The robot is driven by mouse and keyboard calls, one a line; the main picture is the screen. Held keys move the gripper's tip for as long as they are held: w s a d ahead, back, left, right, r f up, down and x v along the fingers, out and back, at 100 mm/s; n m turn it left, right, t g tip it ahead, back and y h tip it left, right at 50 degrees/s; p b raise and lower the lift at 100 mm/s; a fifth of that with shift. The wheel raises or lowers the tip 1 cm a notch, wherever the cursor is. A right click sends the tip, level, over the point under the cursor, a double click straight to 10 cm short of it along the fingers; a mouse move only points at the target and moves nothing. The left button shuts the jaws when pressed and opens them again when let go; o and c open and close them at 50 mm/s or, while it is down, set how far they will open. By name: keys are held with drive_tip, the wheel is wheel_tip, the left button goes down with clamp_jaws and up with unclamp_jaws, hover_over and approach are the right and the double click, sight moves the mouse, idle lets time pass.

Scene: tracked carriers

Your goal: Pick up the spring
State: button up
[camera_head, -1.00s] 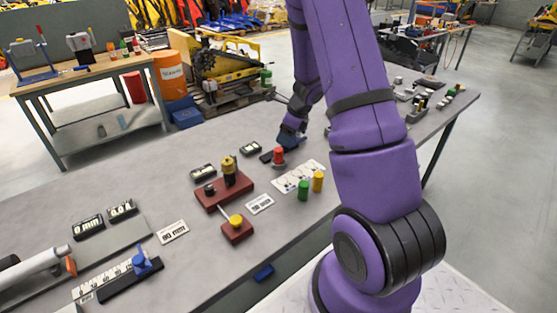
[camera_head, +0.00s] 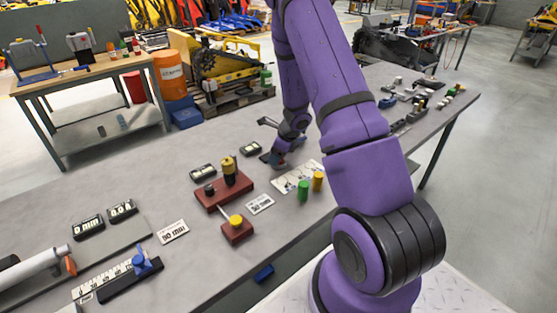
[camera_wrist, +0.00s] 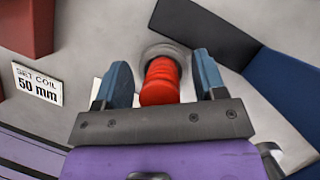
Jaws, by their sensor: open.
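A red, ridged, spring-like cylinder (camera_wrist: 161,80) stands between the two blue fingers of my gripper (camera_wrist: 162,72) in the wrist view. Its far end meets a round grey base (camera_wrist: 166,49). The fingers are open, one on each side, with a narrow gap visible between each finger and the red piece. In the head view my gripper (camera_head: 279,157) is low over the bench, and it mostly hides the red piece.
A dark red stand (camera_head: 222,192) with a brass-coloured post is to the left on the grey bench (camera_head: 120,190). A "SET COIL 50 mm" card (camera_wrist: 38,84) lies left of my gripper in the wrist view. A dark flat block (camera_wrist: 205,30) lies just beyond the red piece.

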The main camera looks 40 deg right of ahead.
drive_tip(key=c, duration=1.1)
drive_tip(key=shift+r, duration=0.1)
